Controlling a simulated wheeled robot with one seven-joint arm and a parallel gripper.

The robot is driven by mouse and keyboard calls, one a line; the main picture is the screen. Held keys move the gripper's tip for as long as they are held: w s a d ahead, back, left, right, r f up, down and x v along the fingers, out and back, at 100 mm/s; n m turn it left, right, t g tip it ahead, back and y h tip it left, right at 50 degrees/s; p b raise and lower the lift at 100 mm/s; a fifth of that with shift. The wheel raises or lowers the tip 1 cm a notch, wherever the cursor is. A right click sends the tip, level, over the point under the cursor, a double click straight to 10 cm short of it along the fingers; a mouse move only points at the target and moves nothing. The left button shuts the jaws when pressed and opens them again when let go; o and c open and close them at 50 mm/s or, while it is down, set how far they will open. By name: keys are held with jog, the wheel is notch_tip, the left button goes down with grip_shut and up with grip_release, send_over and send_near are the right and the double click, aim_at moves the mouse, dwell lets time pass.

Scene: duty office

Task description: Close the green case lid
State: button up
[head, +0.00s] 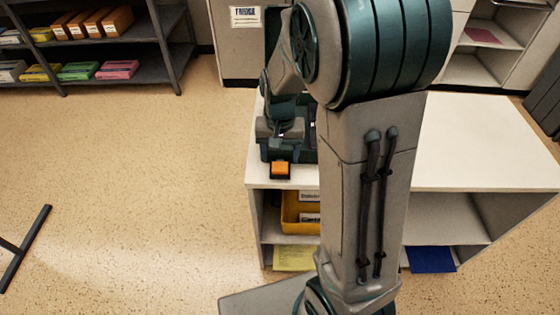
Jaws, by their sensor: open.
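The dark green case (309,152) sits on the left end of the white counter (465,150). Its lid (273,22) seems to stand raised at the back, a dark panel largely hidden behind my arm. An orange piece on a dark mount (280,169) shows at the case's front; I cannot tell whether it is a latch. My gripper (281,134) is over the case's left part. It is open, with nothing seen between its fingers. I cannot tell whether it touches the case. My arm hides the case's right side.
Under the counter are a yellow bin (291,214), a yellow sheet (293,258) and a blue folder (431,260). A dark shelf (170,45) with coloured boxes stands at the back left. The floor to the left is mostly clear. The counter's right part is bare.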

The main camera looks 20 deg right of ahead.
aim_at(280, 166)
jog(key=shift+f, duration=1.55)
jog(key=shift+c, duration=0.3)
grip_shut()
jog(key=shift+o, duration=0.3)
grip_release()
notch_tip(280, 166, up, 14)
jog(key=p, duration=0.1)
jog(key=shift+f, duration=0.15)
